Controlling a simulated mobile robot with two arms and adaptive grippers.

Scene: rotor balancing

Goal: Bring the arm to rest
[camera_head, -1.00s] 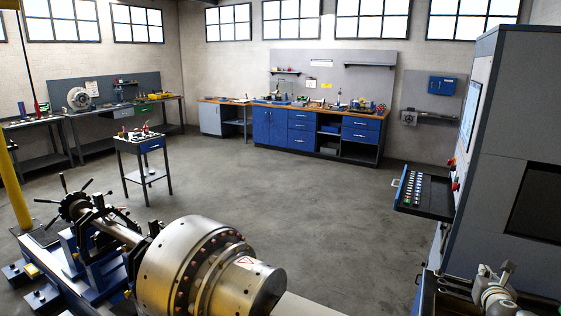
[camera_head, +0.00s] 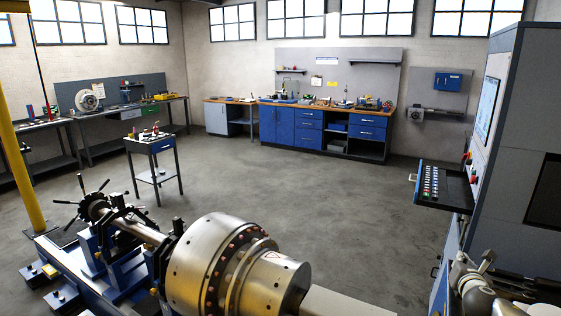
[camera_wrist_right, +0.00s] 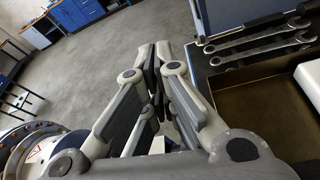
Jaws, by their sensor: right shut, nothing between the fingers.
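My right gripper (camera_head: 486,262) shows at the lower right of the head view, beside the tall grey cabinet. In the right wrist view its grey fingers (camera_wrist_right: 155,58) are closed together with nothing between them. They point out over the floor, clear of any object. The metal rotor (camera_head: 215,265), with a ring of reddish bolts, lies on the blue balancing machine at the bottom of the head view. Part of the rotor shows at the lower left of the right wrist view (camera_wrist_right: 32,150). My left gripper is not in view.
A small cart (camera_head: 152,145) and blue workbench (camera_head: 285,125) stand farther back. The middle floor is clear.

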